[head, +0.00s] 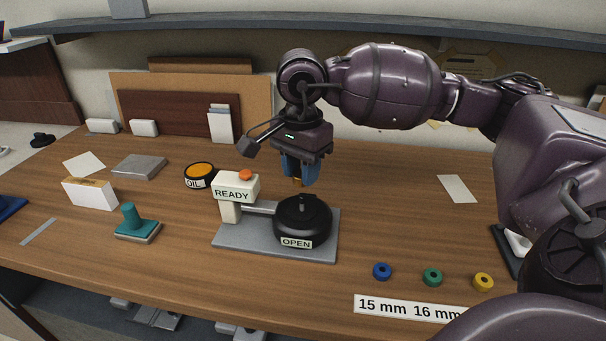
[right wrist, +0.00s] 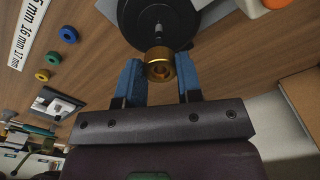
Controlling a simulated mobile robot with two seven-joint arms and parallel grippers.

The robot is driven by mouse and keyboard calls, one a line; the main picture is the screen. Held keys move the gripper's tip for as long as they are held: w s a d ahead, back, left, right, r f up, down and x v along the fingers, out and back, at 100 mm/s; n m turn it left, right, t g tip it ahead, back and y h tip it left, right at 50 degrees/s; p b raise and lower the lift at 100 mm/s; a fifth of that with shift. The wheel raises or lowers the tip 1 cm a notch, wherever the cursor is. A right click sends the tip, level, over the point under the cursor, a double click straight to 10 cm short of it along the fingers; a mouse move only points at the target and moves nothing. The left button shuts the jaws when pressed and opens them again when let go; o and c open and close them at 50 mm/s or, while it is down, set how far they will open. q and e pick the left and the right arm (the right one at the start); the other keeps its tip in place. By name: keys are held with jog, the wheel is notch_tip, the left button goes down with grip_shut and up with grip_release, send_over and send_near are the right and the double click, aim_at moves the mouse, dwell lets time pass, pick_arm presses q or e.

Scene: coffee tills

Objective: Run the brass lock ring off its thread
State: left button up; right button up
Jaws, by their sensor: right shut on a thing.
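My right gripper (head: 299,181) points down above the round black body (head: 302,222) marked OPEN. In the right wrist view, its two blue fingers (right wrist: 160,68) are shut on the brass lock ring (right wrist: 161,70), one on each side. Only a sliver of brass (head: 297,182) shows in the head view. A grey threaded stud (right wrist: 158,34) stands out of the black body behind the ring. I cannot tell whether the ring still engages the thread. The body sits on a grey base plate (head: 230,240) with a white READY block (head: 235,187). My left gripper is out of view.
An OIL tin (head: 200,175) and a teal-handled stamp (head: 132,220) stand left of the fixture. Blue (head: 382,271), green (head: 432,277) and yellow (head: 483,281) rings lie front right behind a size strip (head: 405,308).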

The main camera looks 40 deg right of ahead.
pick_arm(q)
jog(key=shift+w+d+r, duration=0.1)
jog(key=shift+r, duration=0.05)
pick_arm(e)
jog(key=shift+r, duration=0.3)
jog(key=shift+r, duration=0.4)
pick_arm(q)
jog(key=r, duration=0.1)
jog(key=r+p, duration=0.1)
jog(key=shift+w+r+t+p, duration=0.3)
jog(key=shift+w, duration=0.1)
pick_arm(e)
notch_tip(320, 180, up, 4)
jog(key=shift+r, duration=0.1)
